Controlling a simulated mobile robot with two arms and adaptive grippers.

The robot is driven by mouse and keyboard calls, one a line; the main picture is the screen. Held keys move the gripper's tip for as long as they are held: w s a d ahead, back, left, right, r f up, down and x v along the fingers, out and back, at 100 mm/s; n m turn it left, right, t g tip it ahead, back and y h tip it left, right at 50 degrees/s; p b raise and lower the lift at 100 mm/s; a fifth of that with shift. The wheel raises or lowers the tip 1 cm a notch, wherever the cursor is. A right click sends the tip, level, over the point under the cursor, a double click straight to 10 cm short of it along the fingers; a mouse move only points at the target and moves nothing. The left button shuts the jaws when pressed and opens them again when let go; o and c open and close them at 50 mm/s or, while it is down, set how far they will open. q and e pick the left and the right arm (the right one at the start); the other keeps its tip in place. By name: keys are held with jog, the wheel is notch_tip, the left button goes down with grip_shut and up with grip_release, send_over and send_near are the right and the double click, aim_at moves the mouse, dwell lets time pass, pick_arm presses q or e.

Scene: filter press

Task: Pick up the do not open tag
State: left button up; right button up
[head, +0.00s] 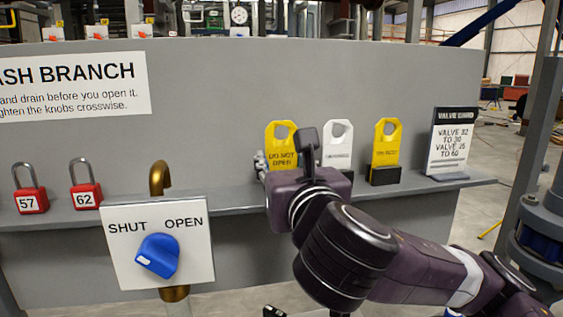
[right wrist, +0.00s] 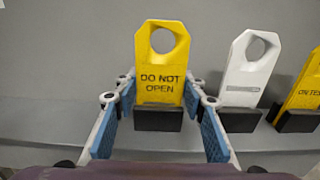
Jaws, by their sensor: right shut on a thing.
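The yellow do not open tag (head: 273,141) stands upright on the grey shelf, and its lower part is hidden behind my right arm in the head view. In the right wrist view the tag (right wrist: 161,70) shows whole, with a hole at the top, black lettering and a black base (right wrist: 158,119). My right gripper (right wrist: 160,98) has one blue-padded finger on each side of the tag and is shut on it. In the head view the right gripper (head: 279,166) is mostly hidden by its own wrist. My left gripper is not seen.
A white tag (head: 337,144) and another yellow tag (head: 386,145) stand close by on the right. A valve card (head: 452,140) stands at the shelf's right end. Red padlocks 57 (head: 31,199) and 62 (head: 86,194) and a blue-knob valve plate (head: 158,255) are left.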

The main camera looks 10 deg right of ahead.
notch_tip(320, 180, up, 31)
jog(key=p, duration=0.2)
jog(key=shift+p, duration=0.4)
